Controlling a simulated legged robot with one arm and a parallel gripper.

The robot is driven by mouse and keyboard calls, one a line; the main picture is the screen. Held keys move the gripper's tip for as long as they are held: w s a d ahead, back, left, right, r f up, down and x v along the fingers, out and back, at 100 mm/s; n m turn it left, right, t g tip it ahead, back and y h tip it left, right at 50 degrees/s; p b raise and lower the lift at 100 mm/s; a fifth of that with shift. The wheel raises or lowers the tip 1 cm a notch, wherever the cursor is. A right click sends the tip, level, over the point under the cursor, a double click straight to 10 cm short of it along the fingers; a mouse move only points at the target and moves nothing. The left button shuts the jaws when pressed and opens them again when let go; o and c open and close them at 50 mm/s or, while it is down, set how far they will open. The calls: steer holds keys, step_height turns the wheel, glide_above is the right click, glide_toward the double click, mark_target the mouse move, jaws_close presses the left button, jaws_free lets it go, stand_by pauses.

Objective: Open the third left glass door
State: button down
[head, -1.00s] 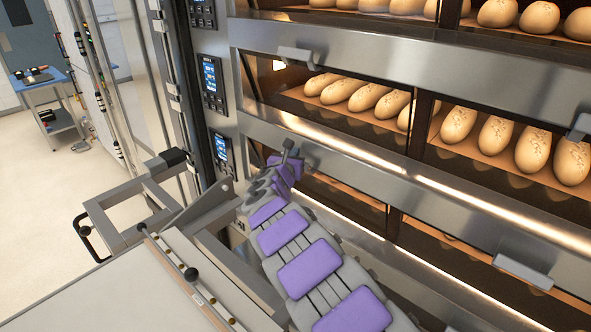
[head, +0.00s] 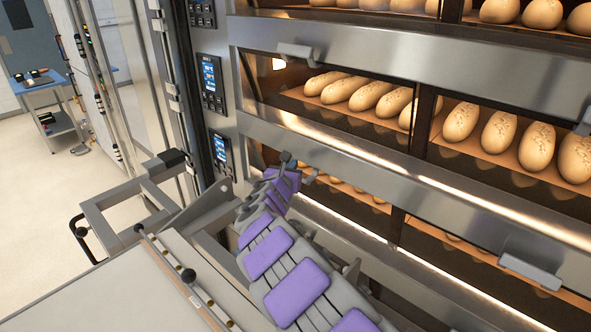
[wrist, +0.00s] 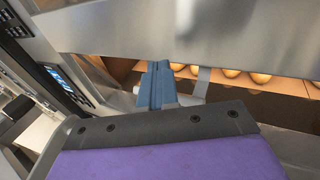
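The third left glass door (head: 352,200) is the lower left pane in the head view, below the lit steel band. It looks shut, with loaves dimly visible behind it. My purple-and-grey arm reaches up to its upper left corner. My gripper (head: 292,163) is there, close to the door's handle area, and hides most of it. In the wrist view a blue finger-like bar (wrist: 155,86) points at the oven front, beside a grey upright piece (wrist: 202,82). I cannot tell whether the gripper touches the handle, or whether it is open or shut.
The left door above has a grey handle (head: 300,53); the lower right door has another (head: 530,270). Control panels (head: 212,84) line the oven's left side. A metal-framed cart or loader (head: 130,205) stands at lower left.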

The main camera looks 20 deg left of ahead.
steer(key=s, duration=0.2)
steer(key=s+r, duration=0.1)
steer(key=s, duration=0.1)
steer(key=shift+s+r, duration=0.1)
steer(key=shift+s, duration=0.1)
stand_by(1.1)
